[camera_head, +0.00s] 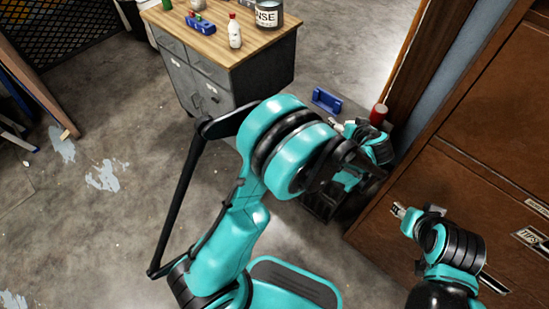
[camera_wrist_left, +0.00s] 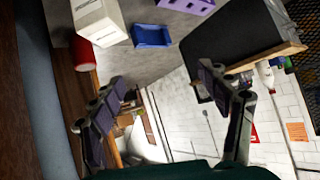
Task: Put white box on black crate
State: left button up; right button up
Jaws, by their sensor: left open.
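The white box (camera_wrist_left: 98,20) shows at the upper left of the left wrist view, cut by the top edge. I cannot make it out in the head view, where my left arm covers much of that area. A black crate (camera_head: 318,208) stands on the floor beside the brown cabinet, partly hidden under my left arm. My left gripper (camera_wrist_left: 165,108) is open and empty, its fingers apart and the white box beyond them. In the head view it (camera_head: 345,126) is above the crate. My right gripper (camera_head: 408,211) is in front of the brown cabinet; its opening is unclear.
A red can (camera_wrist_left: 86,52) is beside the white box, and a blue bin (camera_wrist_left: 152,36) lies to its right. A purple bin (camera_wrist_left: 185,5) is at the top. A grey workbench (camera_head: 230,65) carries bottles and a tin. The brown cabinet (camera_head: 470,190) bounds the right side.

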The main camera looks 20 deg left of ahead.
pick_arm(q)
jog(key=s+a+r+m+g+h, duration=0.1)
jog(key=s+a+r+h, duration=0.1)
jog(key=s+a+r, duration=0.45)
jog(key=s+a+r+m+g+h, duration=0.1)
jog(key=s+a+r+m+g, duration=0.15)
jog(key=s+a, duration=0.7)
jog(key=s+d+t+h, duration=0.1)
jog(key=s+d+h, duration=0.1)
jog(key=s, duration=1)
jog(key=shift+s, duration=0.1)
